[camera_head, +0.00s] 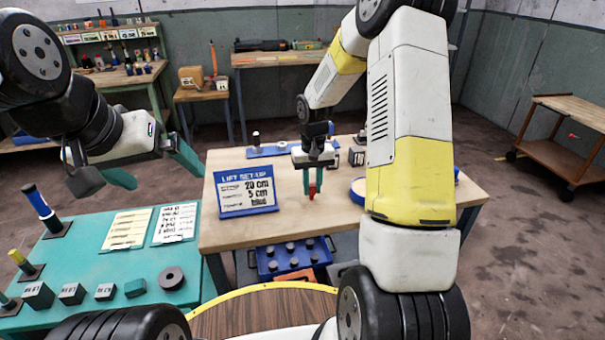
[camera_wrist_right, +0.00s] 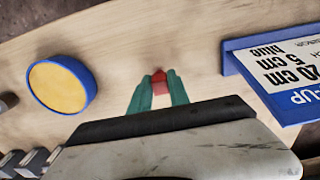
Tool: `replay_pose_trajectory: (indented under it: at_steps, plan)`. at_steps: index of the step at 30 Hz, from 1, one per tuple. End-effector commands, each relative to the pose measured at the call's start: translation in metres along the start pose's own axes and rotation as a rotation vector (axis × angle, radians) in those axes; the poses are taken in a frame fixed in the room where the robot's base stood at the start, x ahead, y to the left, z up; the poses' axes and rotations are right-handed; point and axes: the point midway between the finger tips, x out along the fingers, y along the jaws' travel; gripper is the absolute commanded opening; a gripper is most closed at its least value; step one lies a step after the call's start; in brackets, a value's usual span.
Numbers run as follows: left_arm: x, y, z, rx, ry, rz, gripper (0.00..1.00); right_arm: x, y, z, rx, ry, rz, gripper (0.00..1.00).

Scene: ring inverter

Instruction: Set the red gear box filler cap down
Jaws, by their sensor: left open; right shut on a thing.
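The red gear box filler cap (camera_head: 312,191) is between the fingertips of my right gripper (camera_head: 313,180), above the light wooden table (camera_head: 245,235). In the right wrist view the red cap (camera_wrist_right: 159,75) shows between the teal fingers of my right gripper (camera_wrist_right: 158,90), which is shut on it. I cannot tell whether the cap touches the table. My left gripper (camera_head: 150,168) is open and empty at the left, above and behind the teal table.
A blue sign (camera_head: 246,192) stands left of the cap. A blue-rimmed yellow round dish (camera_wrist_right: 62,85) lies on its other side, partly behind my arm in the head view. A blue rail (camera_head: 275,151) lies at the back. The teal table (camera_head: 100,275) holds cards and blocks.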

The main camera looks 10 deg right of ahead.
Motion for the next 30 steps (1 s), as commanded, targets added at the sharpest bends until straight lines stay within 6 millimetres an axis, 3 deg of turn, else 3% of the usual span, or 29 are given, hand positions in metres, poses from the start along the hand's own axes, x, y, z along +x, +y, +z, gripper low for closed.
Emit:
replay_pose_trajectory:
  at_steps: [4, 5, 8, 20, 30]
  plan:
    - [0.0, 0.0, 0.0, 0.0, 0.0, 0.0, 1.0, 0.003, 0.0, 0.0, -0.001, -0.001, 0.0, 0.0]
    - [0.0, 0.0, 0.0, 0.0, 0.0, 0.0, 1.0, 0.003, 0.0, 0.0, -0.001, -0.001, 0.0, 0.24]
    - [0.0, 0.0, 0.0, 0.0, 0.0, 0.0, 1.0, 0.003, 0.0, 0.0, -0.001, 0.0, 0.0, 0.44]
    - [0.0, 0.0, 0.0, 0.0, 0.0, 0.0, 1.0, -0.003, 0.0, 0.0, 0.0, 0.002, 0.0, 0.44]
    - [0.0, 0.0, 0.0, 0.0, 0.0, 0.0, 1.0, -0.068, -0.001, -0.001, -0.001, 0.006, 0.0, 0.44]
